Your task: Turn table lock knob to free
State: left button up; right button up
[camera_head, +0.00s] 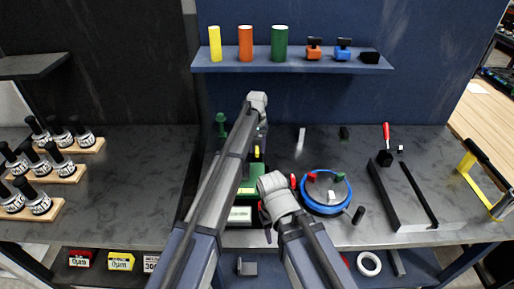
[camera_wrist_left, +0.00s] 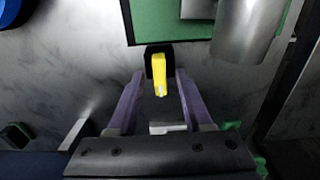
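The lock knob (camera_wrist_left: 160,77) is a yellow lever on a black base beside the green plate (camera_wrist_left: 167,22), seen in the left wrist view. In the head view a bit of yellow (camera_head: 256,152) shows just right of my left arm, by the green fixture (camera_head: 247,187). My left gripper (camera_wrist_left: 160,80) is open. Its two purple fingers stand on either side of the yellow lever, with gaps visible on both sides. In the head view my left arm hides this gripper. My right arm reaches in at the front, but its gripper is hidden.
A blue-rimmed round plate (camera_head: 325,209) sits right of the fixture. A black angled frame (camera_head: 407,198) and a red-handled tool (camera_head: 386,135) lie further right. A shelf (camera_head: 290,67) holds coloured cylinders. Wooden racks (camera_head: 75,146) stand far left; the bench between is bare.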

aim_at(257, 149)
pick_arm(q)
notch_tip(257, 149, up, 8)
jog(key=p, duration=0.8)
jog(key=shift+f, duration=0.1)
pick_arm(e)
notch_tip(257, 149, up, 8)
jog(key=shift+f, duration=0.1)
